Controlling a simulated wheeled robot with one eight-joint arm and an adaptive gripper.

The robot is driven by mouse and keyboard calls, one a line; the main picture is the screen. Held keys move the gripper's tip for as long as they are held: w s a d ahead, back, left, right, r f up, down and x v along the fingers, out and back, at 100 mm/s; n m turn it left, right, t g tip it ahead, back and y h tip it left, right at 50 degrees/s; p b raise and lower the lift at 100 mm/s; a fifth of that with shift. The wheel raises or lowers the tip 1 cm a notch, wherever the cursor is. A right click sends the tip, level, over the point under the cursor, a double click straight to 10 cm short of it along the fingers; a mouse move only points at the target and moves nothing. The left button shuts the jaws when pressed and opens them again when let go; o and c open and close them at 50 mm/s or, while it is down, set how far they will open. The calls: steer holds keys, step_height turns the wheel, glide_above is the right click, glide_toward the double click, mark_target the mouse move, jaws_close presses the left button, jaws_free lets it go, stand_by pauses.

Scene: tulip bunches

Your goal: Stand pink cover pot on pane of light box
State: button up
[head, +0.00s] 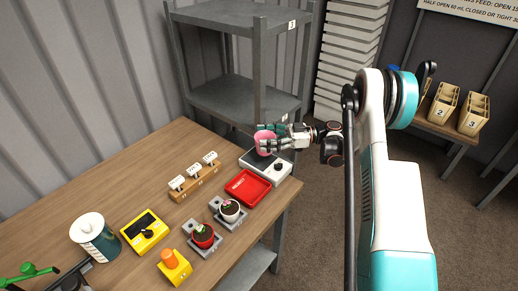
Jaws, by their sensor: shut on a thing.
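The pink cover pot (262,136) is upright between the fingers of my gripper (272,138), which is shut on it. My gripper reaches in from the right, and its fingers hide part of the pot. The light box (256,164) is a low pale box with a dark knob at the far right corner of the wooden table. The pot is over the left part of the box, where its pane lies. The pot and fingers partly hide the pane. I cannot tell whether the pot's base touches it.
A red tray (247,187) lies just in front of the light box. Two potted plants on grey stands (230,211), a yellow box (144,231) and a wooden block with white tags (194,183) stand nearer. A grey shelf (233,98) rises behind.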

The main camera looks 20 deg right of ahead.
steer(key=shift+w+a+f, duration=0.1)
steer(key=shift+w+a, duration=0.1)
steer(key=shift+a, duration=0.9)
steer(key=shift+f+b, duration=0.95)
steer(key=shift+f, duration=0.65)
steer(key=shift+f, duration=0.2)
steer(key=o, duration=0.9)
steer(key=shift+r, duration=0.2)
steer(key=s+d+p, duration=0.2)
steer(key=d+p, duration=0.1)
steer(key=d, duration=0.9)
